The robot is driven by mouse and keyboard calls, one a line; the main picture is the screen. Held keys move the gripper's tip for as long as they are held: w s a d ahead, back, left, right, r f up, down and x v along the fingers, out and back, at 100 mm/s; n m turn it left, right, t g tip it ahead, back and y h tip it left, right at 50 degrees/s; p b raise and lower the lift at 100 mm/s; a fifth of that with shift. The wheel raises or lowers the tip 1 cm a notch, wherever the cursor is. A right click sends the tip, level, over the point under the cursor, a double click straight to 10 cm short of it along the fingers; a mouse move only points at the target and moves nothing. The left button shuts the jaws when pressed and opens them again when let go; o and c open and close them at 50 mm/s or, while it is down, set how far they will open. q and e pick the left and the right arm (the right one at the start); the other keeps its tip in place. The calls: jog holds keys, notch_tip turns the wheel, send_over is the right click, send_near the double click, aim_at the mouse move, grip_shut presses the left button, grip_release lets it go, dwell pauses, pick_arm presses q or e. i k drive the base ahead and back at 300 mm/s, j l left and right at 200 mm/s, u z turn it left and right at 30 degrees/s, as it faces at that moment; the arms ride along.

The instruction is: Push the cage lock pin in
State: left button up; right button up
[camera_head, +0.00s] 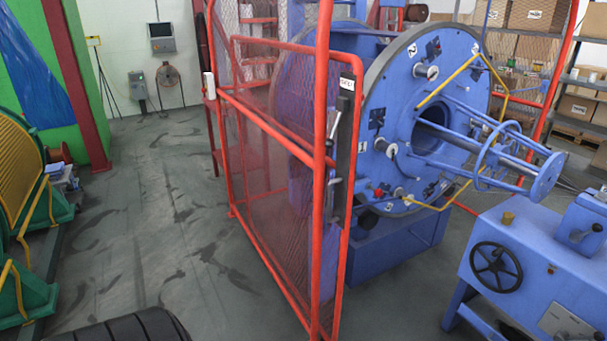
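The blue round end plate (455,75) of the strander stands right of centre, with a spoked guide sticking out to the right. Low on the plate's left side is a small red knob (378,193), with a small metal fitting (399,192) to its right. I cannot tell for sure which part is the cage lock pin, or how far in any pin sits. Neither gripper is in view.
A red-framed mesh gate (265,190) stands in front of the machine's left side, with a dark latch bar (343,150) near the plate. A blue bench with a black handwheel (496,267) is at lower right. The grey floor (160,220) at left is mostly clear.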

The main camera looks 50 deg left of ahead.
aim_at(378, 192)
jog(key=u, duration=1.3)
